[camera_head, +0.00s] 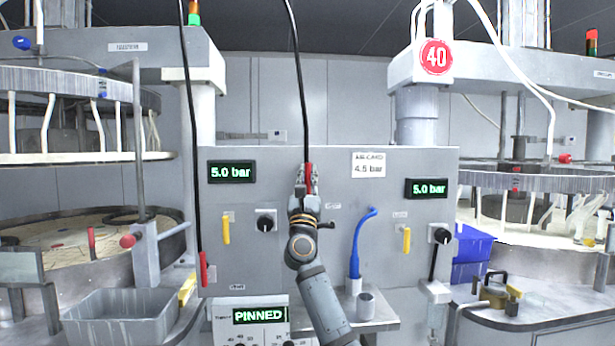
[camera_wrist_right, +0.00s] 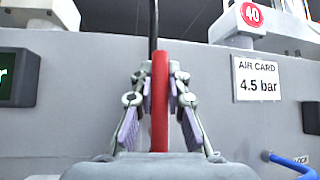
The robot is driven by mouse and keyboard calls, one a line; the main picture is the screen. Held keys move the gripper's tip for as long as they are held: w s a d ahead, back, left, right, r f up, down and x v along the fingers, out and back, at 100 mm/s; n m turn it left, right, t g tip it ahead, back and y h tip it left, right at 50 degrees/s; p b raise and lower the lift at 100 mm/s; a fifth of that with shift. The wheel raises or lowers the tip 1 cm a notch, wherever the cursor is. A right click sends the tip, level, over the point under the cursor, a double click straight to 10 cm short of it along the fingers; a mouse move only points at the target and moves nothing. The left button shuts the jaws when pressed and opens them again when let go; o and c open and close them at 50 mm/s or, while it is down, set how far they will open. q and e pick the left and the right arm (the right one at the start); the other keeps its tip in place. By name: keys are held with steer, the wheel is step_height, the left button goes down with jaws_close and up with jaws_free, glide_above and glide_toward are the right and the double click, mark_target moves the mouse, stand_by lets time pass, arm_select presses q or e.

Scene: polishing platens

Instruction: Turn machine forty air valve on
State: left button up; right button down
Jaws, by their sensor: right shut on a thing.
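The number 40 sign (camera_head: 435,57) is on the right-hand machine. It also shows in the wrist view (camera_wrist_right: 251,14). On the grey panel (camera_head: 330,250), a yellow lever (camera_head: 406,240) hangs down on the right below a small label. A second yellow lever (camera_head: 226,230) hangs on the left half. Which one is the air valve for forty I cannot read for sure. My right gripper (camera_head: 308,176) is shut on a red handle (camera_wrist_right: 160,100) at the end of a black hanging hose (camera_head: 295,80), in front of the panel. My left gripper is not in view.
Displays read 5.0 bar at left (camera_head: 232,172) and right (camera_head: 428,188). An air card (camera_head: 367,164) says 4.5 bar. A blue hose (camera_head: 357,245), black knobs (camera_head: 265,222) and another red handle (camera_head: 204,270) are near. A PINNED display (camera_head: 260,315) sits below. A grey bin (camera_head: 122,315) stands left.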

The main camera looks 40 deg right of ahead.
steer(key=c, duration=1.3)
jaws_free()
steer(key=v, duration=1.2)
